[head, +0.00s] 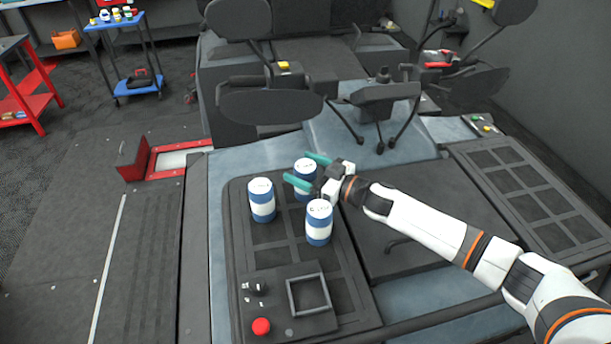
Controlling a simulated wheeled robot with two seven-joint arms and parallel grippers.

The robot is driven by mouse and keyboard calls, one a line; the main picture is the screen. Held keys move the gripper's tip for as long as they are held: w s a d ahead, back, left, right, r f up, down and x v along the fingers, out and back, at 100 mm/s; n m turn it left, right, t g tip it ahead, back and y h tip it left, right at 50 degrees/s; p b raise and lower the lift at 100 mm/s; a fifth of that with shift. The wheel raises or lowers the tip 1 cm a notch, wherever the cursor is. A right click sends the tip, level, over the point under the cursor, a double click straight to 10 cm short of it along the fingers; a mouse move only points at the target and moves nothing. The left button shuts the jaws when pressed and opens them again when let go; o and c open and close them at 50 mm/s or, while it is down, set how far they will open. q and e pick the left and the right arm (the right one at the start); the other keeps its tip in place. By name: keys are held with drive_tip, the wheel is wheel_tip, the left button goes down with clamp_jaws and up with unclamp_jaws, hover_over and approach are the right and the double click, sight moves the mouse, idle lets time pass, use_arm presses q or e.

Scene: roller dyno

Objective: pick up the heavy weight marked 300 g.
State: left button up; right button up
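Three blue and white cylindrical weights stand upright on the dark panel: a left weight (262,201), a front right weight (319,222) and a back weight (305,168). Dark print shows on their tops, too small for me to read, so I cannot tell which is marked 300 g. My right gripper (303,169) reaches in from the right with its teal fingers spread. One finger is at the far side of the back weight and the other crosses in front of it. I cannot tell whether they touch it. My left gripper is not in view.
In front of the weights is a control box with a red button (261,326) and an empty square frame (309,295). Dark seats and a steering column stand behind. A blue cart (140,82) and a red bench (36,97) are at the far left.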

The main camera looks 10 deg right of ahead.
drive_tip(key=c, duration=1.2)
drive_tip(key=shift+r, duration=0.15)
